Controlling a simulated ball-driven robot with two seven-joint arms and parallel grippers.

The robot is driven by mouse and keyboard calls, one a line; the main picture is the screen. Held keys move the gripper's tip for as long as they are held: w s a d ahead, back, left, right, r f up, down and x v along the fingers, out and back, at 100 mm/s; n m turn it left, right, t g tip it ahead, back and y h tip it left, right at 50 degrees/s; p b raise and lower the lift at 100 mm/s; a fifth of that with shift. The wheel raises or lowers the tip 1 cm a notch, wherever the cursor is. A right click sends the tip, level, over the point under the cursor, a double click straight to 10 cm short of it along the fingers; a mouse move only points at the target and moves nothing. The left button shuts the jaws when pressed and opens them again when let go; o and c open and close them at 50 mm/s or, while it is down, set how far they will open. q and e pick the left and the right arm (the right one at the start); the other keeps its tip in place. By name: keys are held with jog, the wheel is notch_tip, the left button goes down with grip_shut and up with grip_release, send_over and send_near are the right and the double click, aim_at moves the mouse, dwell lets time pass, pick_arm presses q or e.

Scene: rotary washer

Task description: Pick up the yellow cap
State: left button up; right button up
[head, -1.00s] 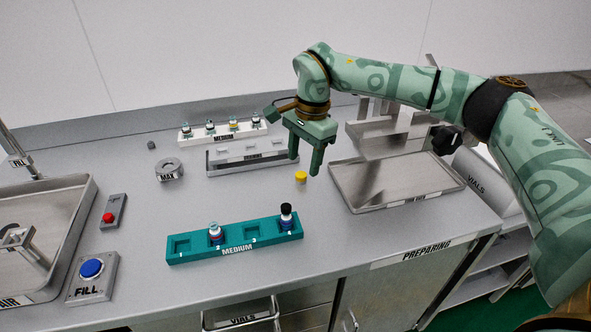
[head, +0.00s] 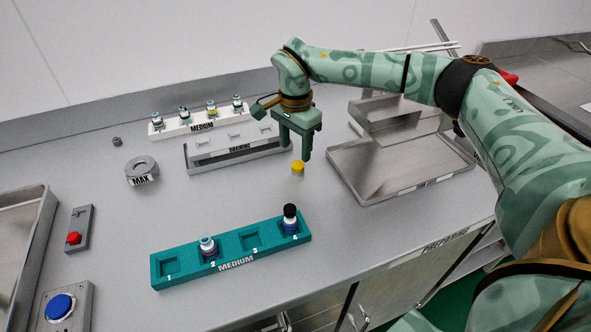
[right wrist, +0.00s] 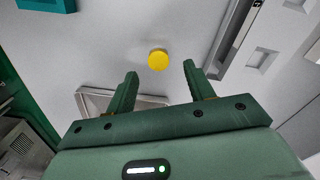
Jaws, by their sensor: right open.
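The yellow cap (head: 297,168) stands on the grey counter between the draining rack and the metal tray. In the right wrist view the yellow cap (right wrist: 158,60) lies just beyond the fingertips, between their lines. My right gripper (head: 297,155) is open and empty, with its fingers pointing down just above and behind the cap. In the right wrist view its two fingers (right wrist: 160,68) are spread apart, with nothing between them. My left gripper is not in view.
A teal medium rack (head: 190,277) with two vials stands in front. Behind are the draining rack (head: 200,165) and a white rack (head: 165,133) with several vials. The MAX ring (head: 141,170) is left; a metal tray (head: 345,160) is right. Counter around the cap is clear.

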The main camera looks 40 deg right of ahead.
aim_at(298, 165)
jog(key=shift+s+f, duration=0.1)
jog(key=shift+f, duration=0.4)
jog(key=f, duration=0.1)
jog(key=f+b, duration=0.1)
jog(key=f, duration=0.1)
jog(key=f+b, duration=0.1)
jog(key=f, duration=0.1)
jog(key=shift+d, duration=0.25)
jog(key=shift+r, duration=0.15)
jog(key=shift+c, duration=1.2)
jog(key=c, duration=0.7)
